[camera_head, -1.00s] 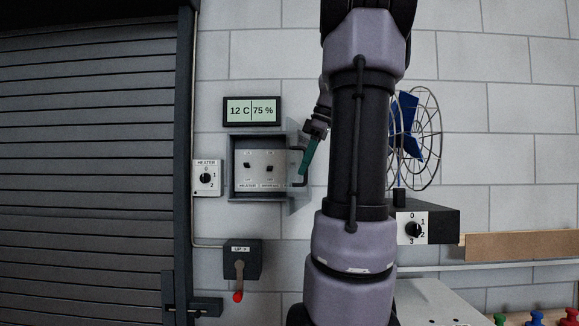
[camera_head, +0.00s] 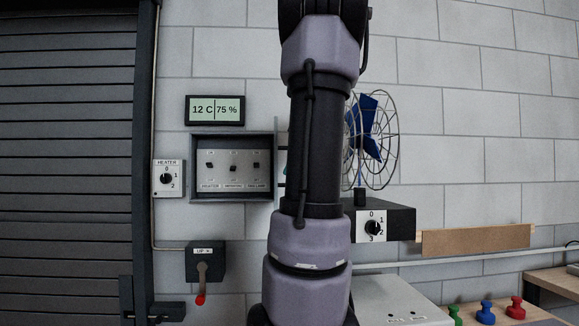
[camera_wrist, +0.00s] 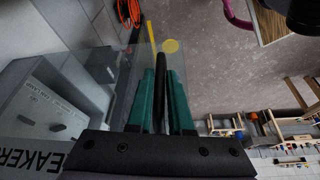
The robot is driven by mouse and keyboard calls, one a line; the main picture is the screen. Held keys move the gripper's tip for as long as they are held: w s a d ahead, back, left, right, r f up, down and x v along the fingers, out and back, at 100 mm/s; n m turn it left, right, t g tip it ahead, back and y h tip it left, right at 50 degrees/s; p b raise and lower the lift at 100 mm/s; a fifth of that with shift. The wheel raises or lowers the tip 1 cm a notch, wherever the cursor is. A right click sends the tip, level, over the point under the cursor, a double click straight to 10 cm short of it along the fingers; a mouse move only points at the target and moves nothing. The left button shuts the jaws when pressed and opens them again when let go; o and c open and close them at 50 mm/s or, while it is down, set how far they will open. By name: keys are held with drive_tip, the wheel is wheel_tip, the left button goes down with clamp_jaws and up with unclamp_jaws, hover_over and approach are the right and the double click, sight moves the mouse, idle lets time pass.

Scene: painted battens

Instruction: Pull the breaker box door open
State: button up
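The grey breaker box (camera_head: 198,197) hangs on the wall in the head view, and its row of three switches is uncovered. Its door (camera_head: 282,145) stands swung out at the right side, seen nearly edge-on and partly hidden behind my arm. In the wrist view the door shows as a see-through panel (camera_wrist: 118,75) left of the fingers. My gripper (camera_wrist: 161,78) has its green fingers close on both sides of a dark bar, the door handle (camera_wrist: 160,55). In the head view my arm hides nearly all of the gripper.
A caged fan (camera_head: 372,140) on a dark box with a dial (camera_head: 374,228) stands right of my arm. A heater dial (camera_head: 167,179) and a lever switch (camera_head: 204,262) are left of and below the box. A display (camera_head: 215,110) hangs above.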

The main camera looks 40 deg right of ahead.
drive_tip(key=shift+o, duration=1.2)
drive_tip(key=v, duration=1)
drive_tip(key=shift+d+r, duration=0.15)
drive_tip(key=shift+r, duration=0.2)
drive_tip(key=shift+s, duration=0.15)
